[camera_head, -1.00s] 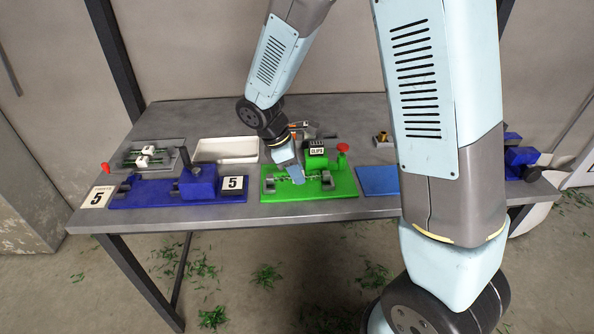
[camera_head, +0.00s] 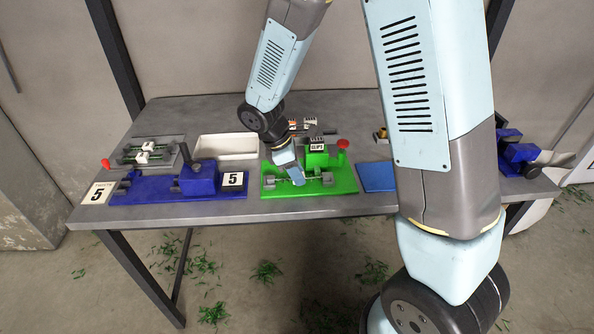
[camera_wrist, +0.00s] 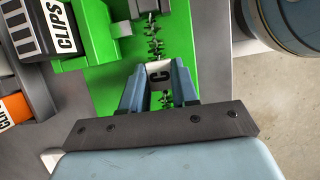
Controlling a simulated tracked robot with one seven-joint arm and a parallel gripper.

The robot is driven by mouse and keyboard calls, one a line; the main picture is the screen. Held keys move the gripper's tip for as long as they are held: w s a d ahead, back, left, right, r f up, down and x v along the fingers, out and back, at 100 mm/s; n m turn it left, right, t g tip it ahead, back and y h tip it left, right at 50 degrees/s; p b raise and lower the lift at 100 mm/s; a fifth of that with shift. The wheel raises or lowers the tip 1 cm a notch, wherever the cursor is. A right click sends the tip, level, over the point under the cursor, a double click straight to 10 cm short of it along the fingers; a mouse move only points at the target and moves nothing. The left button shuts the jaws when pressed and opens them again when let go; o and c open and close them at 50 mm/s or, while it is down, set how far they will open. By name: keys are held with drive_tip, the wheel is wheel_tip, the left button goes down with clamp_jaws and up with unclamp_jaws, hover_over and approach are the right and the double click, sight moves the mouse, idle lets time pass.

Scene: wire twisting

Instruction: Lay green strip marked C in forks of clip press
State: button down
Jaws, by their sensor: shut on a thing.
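The green clip press (camera_head: 343,183) stands near the front middle of the table, with a block labelled CLIPS (camera_head: 317,158) and grey fork posts at its left and right. The press also fills the upper wrist view (camera_wrist: 105,85). My gripper (camera_wrist: 159,78) is shut on the white tag marked C (camera_wrist: 159,72) of the green strip. The twisted strip (camera_wrist: 155,30) runs up the wrist view toward a grey fork post (camera_wrist: 148,6). In the head view my gripper (camera_head: 296,180) is low over the press, between the forks. Whether the strip rests in both forks cannot be told.
A blue device marked 5 (camera_head: 150,190) stands to the left, with a white tray (camera_head: 226,147) behind. A grey rack with tagged strips (camera_head: 150,153) is at the back left. A blue plate (camera_head: 377,178) lies right of the press. An orange part (camera_wrist: 14,110) lies near the press.

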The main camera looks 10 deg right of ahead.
drive_tip(key=shift+f, duration=0.35)
drive_tip(key=c, duration=0.8)
unclamp_jaws()
drive_tip(key=v, duration=1.3)
drive_tip(key=shift+a+r, duration=0.25)
drive_tip(key=shift+r, duration=0.05)
drive_tip(key=shift+d, duration=0.1)
